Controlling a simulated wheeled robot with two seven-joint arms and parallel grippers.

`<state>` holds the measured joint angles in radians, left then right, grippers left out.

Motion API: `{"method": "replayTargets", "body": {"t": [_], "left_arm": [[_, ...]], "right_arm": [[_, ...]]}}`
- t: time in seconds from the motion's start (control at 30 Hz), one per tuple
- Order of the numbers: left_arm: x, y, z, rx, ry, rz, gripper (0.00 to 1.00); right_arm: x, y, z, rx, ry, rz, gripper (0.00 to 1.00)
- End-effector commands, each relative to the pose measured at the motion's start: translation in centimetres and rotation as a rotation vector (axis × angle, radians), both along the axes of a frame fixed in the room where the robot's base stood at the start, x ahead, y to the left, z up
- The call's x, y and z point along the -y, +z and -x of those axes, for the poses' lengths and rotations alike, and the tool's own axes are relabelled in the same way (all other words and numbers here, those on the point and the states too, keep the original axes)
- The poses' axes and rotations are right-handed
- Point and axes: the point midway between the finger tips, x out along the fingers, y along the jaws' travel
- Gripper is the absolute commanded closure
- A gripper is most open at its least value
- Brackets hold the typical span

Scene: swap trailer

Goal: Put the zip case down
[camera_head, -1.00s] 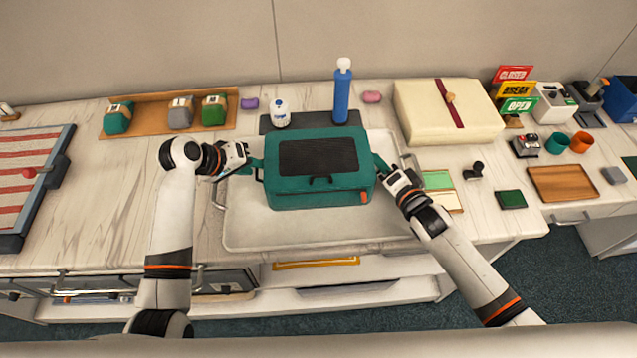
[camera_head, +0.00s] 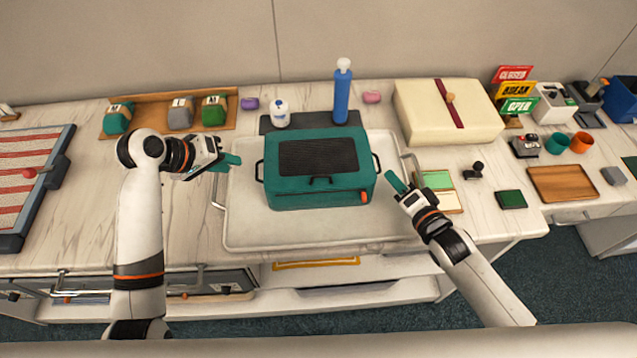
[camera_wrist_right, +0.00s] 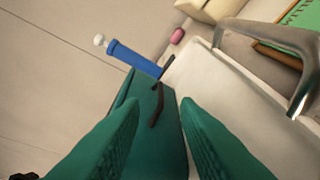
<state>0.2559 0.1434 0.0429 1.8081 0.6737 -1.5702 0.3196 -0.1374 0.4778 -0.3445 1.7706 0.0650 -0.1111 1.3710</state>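The teal zip case (camera_head: 318,192) with a dark ribbed top rests on the pale tray (camera_head: 262,232) in the head view. Its side handles stand free at its left and right ends. My left gripper (camera_head: 230,162) is left of the case and apart from it; its finger gap is hard to make out. My right gripper (camera_head: 395,184) is right of the case, also apart. In the right wrist view its two teal fingers (camera_wrist_right: 158,130) are spread with nothing between them, and the case (camera_wrist_right: 160,120) with its dark handle lies beyond.
A blue pump bottle (camera_head: 342,95) and a white bottle (camera_head: 280,114) stand behind the case. A cream box (camera_head: 425,112) is at back right. Metal tray handles (camera_head: 218,192) rise near both grippers. Green and cream pads (camera_head: 437,180) lie right of the tray.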

Motion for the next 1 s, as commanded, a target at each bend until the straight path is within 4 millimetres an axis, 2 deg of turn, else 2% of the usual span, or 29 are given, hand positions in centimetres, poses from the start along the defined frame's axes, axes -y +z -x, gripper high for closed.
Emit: {"method": "replayTargets", "body": {"t": [0.1, 0.3, 0.47, 1.0], "left_arm": [[0.0, 0.0, 0.0, 0.000, 0.000, 0.000, 0.72], [0.0, 0.0, 0.0, 0.000, 0.000, 0.000, 0.72], [0.0, 0.0, 0.0, 0.000, 0.000, 0.000, 0.72], [0.0, 0.0, 0.0, 0.000, 0.000, 0.000, 0.72]], "right_arm": [[0.9, 0.4, 2.4, -0.004, 0.000, 0.000, 0.71], [1.7, 1.0, 4.6, -0.002, 0.000, -0.001, 0.71], [1.9, 1.2, 5.1, 0.000, 0.000, 0.000, 0.71], [1.9, 1.2, 5.1, 0.000, 0.000, 0.000, 0.71]]}}
